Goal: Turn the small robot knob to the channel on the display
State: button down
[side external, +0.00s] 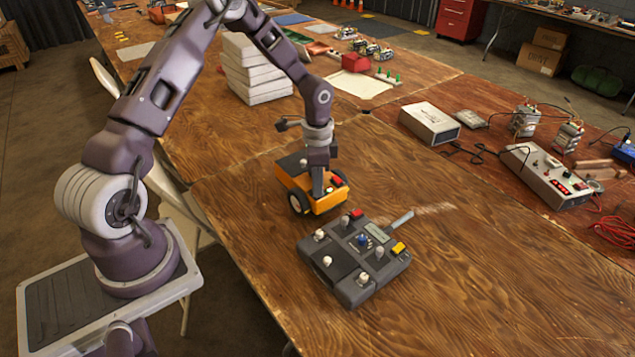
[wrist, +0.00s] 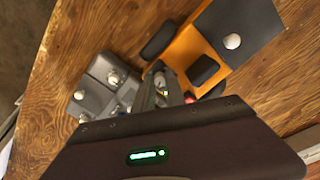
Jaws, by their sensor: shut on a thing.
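The small robot (side external: 313,190) is an orange wheeled box with a dark top, standing on the wooden table. It also shows in the wrist view (wrist: 190,50). My gripper (side external: 318,190) points down onto its top, close to a red part (side external: 337,181). In the wrist view my gripper (wrist: 168,88) is shut on the small robot knob, which the fingers mostly hide. A dark remote control (side external: 352,258) lies in front, with a blue knob, several white knobs and a small greenish display (side external: 377,232). The channel on it is too small to read.
The remote's antenna (side external: 400,220) sticks out to the right. A white stack (side external: 255,68) stands behind my arm. Boxes with cables, such as a white power box (side external: 545,175), lie at right. The table's front right is clear.

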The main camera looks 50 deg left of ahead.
jog(key=shift+n, duration=1.8)
jog(key=c, duration=1.6)
grip_release()
jog(key=shift+c, duration=0.2)
jog(key=shift+r, duration=0.15)
notch_tip(320, 180, up, 7)
jog(key=shift+f, duration=0.2)
jog(key=shift+r, duration=0.1)
